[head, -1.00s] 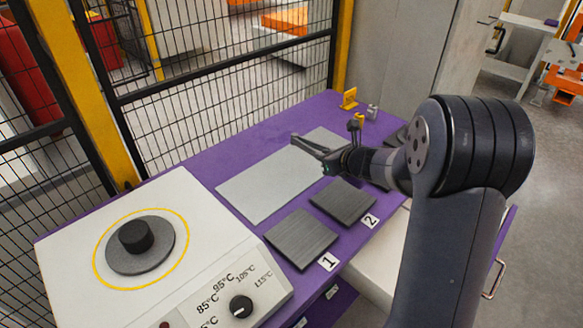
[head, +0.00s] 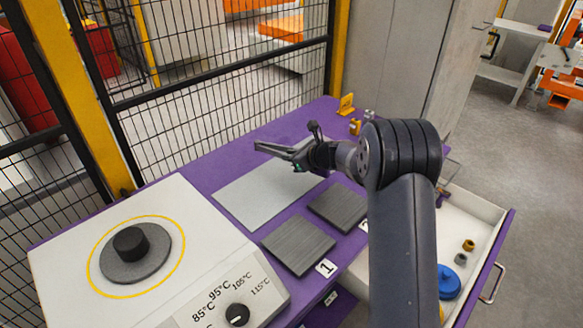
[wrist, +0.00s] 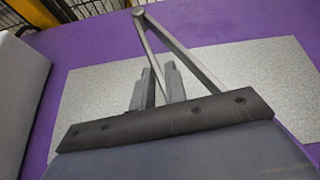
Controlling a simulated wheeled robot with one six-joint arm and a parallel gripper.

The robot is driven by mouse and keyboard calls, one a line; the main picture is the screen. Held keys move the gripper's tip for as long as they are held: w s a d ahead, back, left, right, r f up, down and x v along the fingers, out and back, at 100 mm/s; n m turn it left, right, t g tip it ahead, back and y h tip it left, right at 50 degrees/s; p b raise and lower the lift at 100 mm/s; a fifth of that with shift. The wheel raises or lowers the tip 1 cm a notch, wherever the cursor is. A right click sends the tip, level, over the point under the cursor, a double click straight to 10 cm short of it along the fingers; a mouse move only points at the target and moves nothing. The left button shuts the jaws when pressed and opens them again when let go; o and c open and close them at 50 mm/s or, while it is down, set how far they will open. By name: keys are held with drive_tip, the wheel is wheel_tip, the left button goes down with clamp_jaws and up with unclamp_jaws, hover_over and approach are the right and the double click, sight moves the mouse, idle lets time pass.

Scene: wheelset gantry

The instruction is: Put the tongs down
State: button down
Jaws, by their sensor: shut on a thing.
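My gripper (head: 303,158) is shut on the tongs (head: 270,149), which stick out to the left from it in the head view. In the wrist view the two fingers of my gripper (wrist: 159,75) show, and the grey metal tongs (wrist: 180,52) form a narrow V with the tip at the top. The tongs are held over the light grey plate (head: 245,200) on the purple bench; the plate also shows in the wrist view (wrist: 95,75). I cannot tell the exact height. Part of the tongs is hidden by the wrist.
A white heater (head: 60,250) with a black-knobbed disc (head: 130,242) stands at left. Dark square pads (head: 298,245) lie in front of the plate. A yellow bracket (head: 346,104) stands at the back. An open drawer (head: 485,275) at right holds a blue item (head: 449,282). A mesh fence (head: 230,90) runs behind.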

wheel_tip(320, 180, down, 4)
drive_tip(key=shift+r, duration=0.1)
drive_tip(key=shift+f+b, duration=0.55)
drive_tip(key=shift+b, duration=0.2)
drive_tip(key=shift+f, duration=0.1)
drive_tip(key=shift+s, duration=0.1)
drive_tip(key=c, duration=1.4)
unclamp_jaws()
